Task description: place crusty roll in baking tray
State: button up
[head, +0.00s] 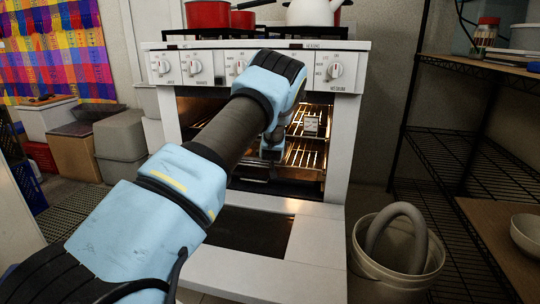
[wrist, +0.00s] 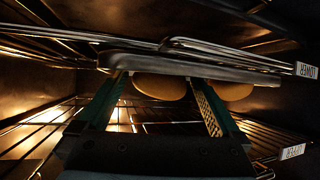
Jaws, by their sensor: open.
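In the wrist view, which looks upside down, a thin grey baking tray (wrist: 200,66) lies on a wire rack inside the lit oven. Two rounded brown rolls rest on the tray side by side. One roll (wrist: 158,90) shows between the fingers of my gripper (wrist: 160,82), and the other roll (wrist: 232,92) is just outside the right finger. My gripper is open, its fingertips close to the tray. I cannot tell if the fingers touch the roll. In the head view my arm reaches into the oven and hides most of its inside, including the rolls.
The white oven (head: 340,150) has its door (head: 310,255) folded down. Wire racks (head: 305,155) sit close around my gripper, with "LOWER" (wrist: 306,70) and "UPPER" (wrist: 292,151) labels. A white bucket (head: 380,270) and black shelving (head: 440,150) stand to the right.

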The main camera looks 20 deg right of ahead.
jog(key=shift+r, duration=0.2)
jog(key=shift+s+r, duration=0.2)
jog(key=shift+s, duration=0.1)
jog(key=p+v, duration=0.3)
jog(key=v, duration=0.8)
jog(key=s+a+r+n+g+y, duration=0.1)
jog(key=s+a+r+g, duration=0.1)
jog(key=s+a, duration=0.45)
jog(key=s+a+r+n+g+y, duration=0.1)
jog(key=s+a+r+g, duration=0.15)
jog(key=a, duration=0.75)
jog(key=s+a+r+g, duration=0.1)
jog(key=s+a, duration=0.3)
jog(key=s, duration=0.4)
jog(key=s+a+r+g, duration=0.1)
jog(key=s+a+g, duration=0.1)
jog(key=s+a, duration=0.3)
jog(key=s+a+r+g, duration=0.1)
jog(key=s+a, duration=0.3)
jog(key=s, duration=0.7)
jog(key=shift+a+m+g+y, duration=0.3)
jog(key=shift+g, duration=0.55)
jog(key=shift+s+r, duration=0.1)
jog(key=shift+r, duration=0.05)
